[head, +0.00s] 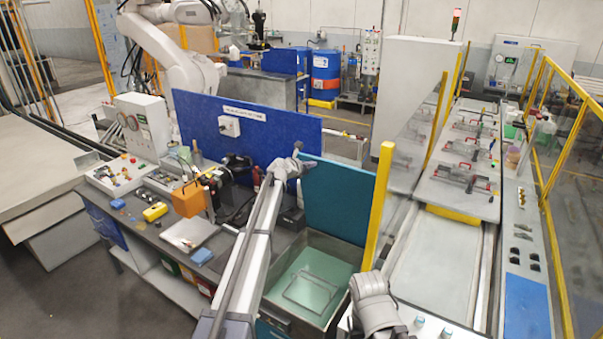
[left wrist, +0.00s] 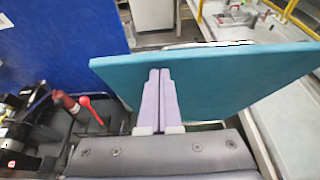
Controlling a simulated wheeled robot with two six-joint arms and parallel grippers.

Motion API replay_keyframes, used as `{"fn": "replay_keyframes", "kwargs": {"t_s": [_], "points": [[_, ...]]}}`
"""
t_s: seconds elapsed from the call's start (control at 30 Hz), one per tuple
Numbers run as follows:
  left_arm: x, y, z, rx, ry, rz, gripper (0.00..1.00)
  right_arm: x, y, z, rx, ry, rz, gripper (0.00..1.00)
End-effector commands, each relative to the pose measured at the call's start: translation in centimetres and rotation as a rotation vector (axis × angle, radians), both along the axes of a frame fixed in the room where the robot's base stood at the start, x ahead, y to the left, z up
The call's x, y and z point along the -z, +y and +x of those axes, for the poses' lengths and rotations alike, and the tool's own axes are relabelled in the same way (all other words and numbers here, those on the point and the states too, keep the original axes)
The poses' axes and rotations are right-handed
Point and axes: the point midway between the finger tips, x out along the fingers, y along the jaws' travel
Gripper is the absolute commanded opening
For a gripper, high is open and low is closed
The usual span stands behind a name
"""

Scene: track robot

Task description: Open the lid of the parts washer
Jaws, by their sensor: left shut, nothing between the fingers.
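The teal lid (head: 338,198) of the parts washer stands raised, close to upright, at the back of the washer's tub (head: 335,255). The open tub shows a pale green inside with a wire-like frame (head: 312,288) in it. My left gripper (head: 297,150) is at the upper left edge of the lid. In the left wrist view the closed fingers (left wrist: 160,72) lie side by side before the lid's broad face (left wrist: 225,85), with nothing between them. I cannot tell whether they touch it. The fingers of my right gripper do not show.
A blue panel (head: 250,128) stands behind the workbench, left of the lid. The bench holds an orange box (head: 188,199) and several small parts. A yellow post (head: 378,205) rises close to the lid's right. A red-handled tool (left wrist: 85,103) is near my left gripper.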

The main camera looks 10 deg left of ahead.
Motion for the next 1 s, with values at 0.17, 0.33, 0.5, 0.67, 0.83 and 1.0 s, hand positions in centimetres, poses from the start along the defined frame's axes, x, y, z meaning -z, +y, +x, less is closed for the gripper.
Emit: {"fn": "replay_keyframes", "kwargs": {"t_s": [0.17,0.33,0.5,0.67,0.83,1.0], "points": [[-0.8,-0.8,2.3,0.0,-0.001,0.0,0.0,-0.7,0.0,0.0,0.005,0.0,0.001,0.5],[-0.9,-1.1,2.9,0.0,-0.001,0.0,0.0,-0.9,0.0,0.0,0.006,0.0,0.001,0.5],[-0.9,-1.2,2.9,0.0,-0.001,0.0,0.0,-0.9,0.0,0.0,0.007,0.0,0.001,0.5],[-0.9,-1.1,2.9,0.0,-0.001,0.0,0.0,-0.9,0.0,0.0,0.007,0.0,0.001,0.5],[-0.9,-1.1,2.8,0.0,-0.001,0.0,0.0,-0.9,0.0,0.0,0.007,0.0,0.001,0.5],[-1.4,-0.7,1.8,-0.001,0.0,0.0,0.0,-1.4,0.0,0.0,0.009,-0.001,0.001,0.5]]}}
